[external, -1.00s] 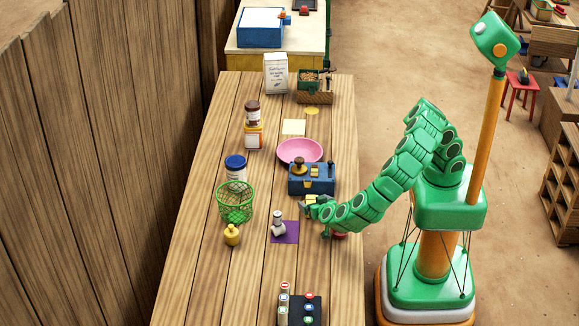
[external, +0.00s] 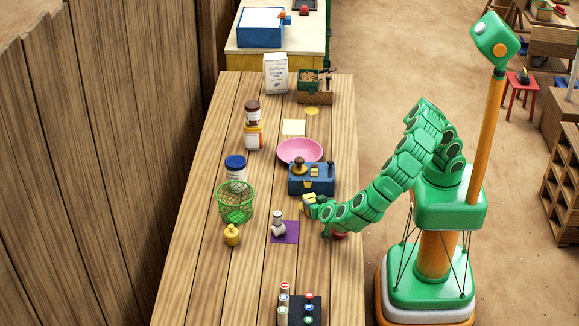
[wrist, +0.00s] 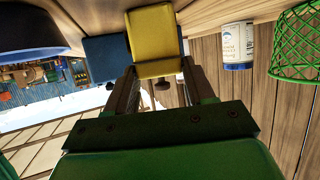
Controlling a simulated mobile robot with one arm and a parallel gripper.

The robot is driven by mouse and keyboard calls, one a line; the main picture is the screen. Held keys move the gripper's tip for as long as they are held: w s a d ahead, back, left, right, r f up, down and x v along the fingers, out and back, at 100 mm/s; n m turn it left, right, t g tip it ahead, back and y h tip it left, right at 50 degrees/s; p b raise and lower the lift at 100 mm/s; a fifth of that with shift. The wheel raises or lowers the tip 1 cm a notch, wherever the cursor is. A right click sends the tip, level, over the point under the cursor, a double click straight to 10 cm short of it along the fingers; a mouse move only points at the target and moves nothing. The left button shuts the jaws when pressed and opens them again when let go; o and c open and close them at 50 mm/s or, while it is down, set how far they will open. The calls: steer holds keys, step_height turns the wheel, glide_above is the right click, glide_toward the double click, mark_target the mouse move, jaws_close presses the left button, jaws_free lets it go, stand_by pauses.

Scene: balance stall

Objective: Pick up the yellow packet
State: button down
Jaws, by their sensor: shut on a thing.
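The yellow packet (wrist: 155,42) is large in the wrist view, at the far end of my gripper's two fingers. My gripper (external: 307,205) is shut on it. In the external view the yellow packet (external: 309,199) is small, at the tip of my gripper, just in front of the blue balance box. My fingers and arm partly hide it there, and I cannot tell whether it touches the table.
The blue box (external: 325,184) with a brass weight stands just behind my gripper. A pink bowl (external: 300,150) is further back. A green mesh basket (external: 235,203), a yellow weight (external: 231,235) and a pale figure (external: 278,225) on a purple square (external: 291,235) are left and in front.

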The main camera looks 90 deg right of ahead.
step_height(320, 180, up, 18)
stand_by(1.0)
